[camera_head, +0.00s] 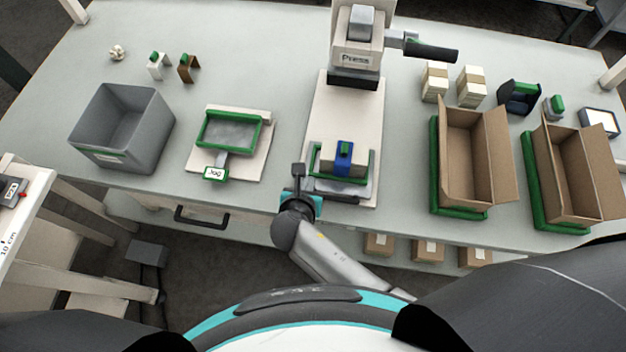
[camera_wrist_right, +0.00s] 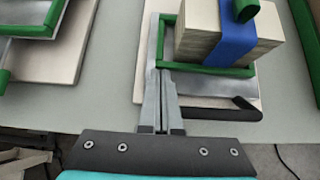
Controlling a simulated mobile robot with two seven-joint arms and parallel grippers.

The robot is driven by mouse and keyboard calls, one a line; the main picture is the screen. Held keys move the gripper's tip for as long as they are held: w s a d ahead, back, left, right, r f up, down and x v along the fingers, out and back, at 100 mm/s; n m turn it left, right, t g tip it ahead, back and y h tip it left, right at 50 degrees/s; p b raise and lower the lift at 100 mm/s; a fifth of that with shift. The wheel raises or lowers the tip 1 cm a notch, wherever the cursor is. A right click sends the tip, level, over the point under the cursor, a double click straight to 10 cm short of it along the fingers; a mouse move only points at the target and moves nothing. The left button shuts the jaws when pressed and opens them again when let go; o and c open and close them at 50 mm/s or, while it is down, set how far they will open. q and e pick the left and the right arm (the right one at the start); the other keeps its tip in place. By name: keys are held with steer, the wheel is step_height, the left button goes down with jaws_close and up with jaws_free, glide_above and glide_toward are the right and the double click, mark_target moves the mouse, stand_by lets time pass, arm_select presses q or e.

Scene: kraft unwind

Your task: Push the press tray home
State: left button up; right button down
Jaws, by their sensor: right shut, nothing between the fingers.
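The press tray, with a green rim (camera_head: 316,160) and grey metal, sits at the front of the pale press base (camera_head: 331,105). A wooden block (camera_head: 364,161) with a blue strap and green knob stands in it. The press (camera_head: 357,40) stands behind, clear of the tray. My right gripper (camera_head: 298,170) is shut and empty at the tray's front left corner. In the right wrist view the closed fingers (camera_wrist_right: 162,88) lie beside the tray's rim (camera_wrist_right: 205,70) and left of its dark handle (camera_wrist_right: 222,113); I cannot tell whether they touch. My left gripper is out of view.
A jig (camera_head: 228,145) with a green frame and a grey bin (camera_head: 121,125) stand to the left. Two open cartons (camera_head: 473,150) (camera_head: 573,165) on green bases stand to the right. The press base is bare between tray and press.

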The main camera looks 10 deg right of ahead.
mark_target(317, 144)
steer(key=shift+a, duration=0.1)
stand_by(0.3)
steer(key=shift+w, duration=0.5)
steer(key=w+d, duration=0.1)
steer(key=w, duration=0.1)
steer(key=w+d, duration=0.1)
steer(key=w, duration=0.2)
steer(key=w+d, duration=0.1)
steer(key=w, duration=0.2)
steer(key=shift+w, duration=0.25)
steer(key=w+b, duration=0.1)
steer(key=w, duration=0.1)
steer(key=w+d+b, duration=0.1)
steer(key=w, duration=0.2)
steer(key=w+d+b, duration=0.1)
steer(key=w, duration=0.2)
steer(key=shift+w+d, duration=0.15)
steer(key=shift+w, duration=0.1)
steer(key=shift+w+d, duration=0.1)
steer(key=shift+w, duration=0.3)
steer(key=shift+w+r, duration=0.1)
steer(key=shift+r, duration=0.05)
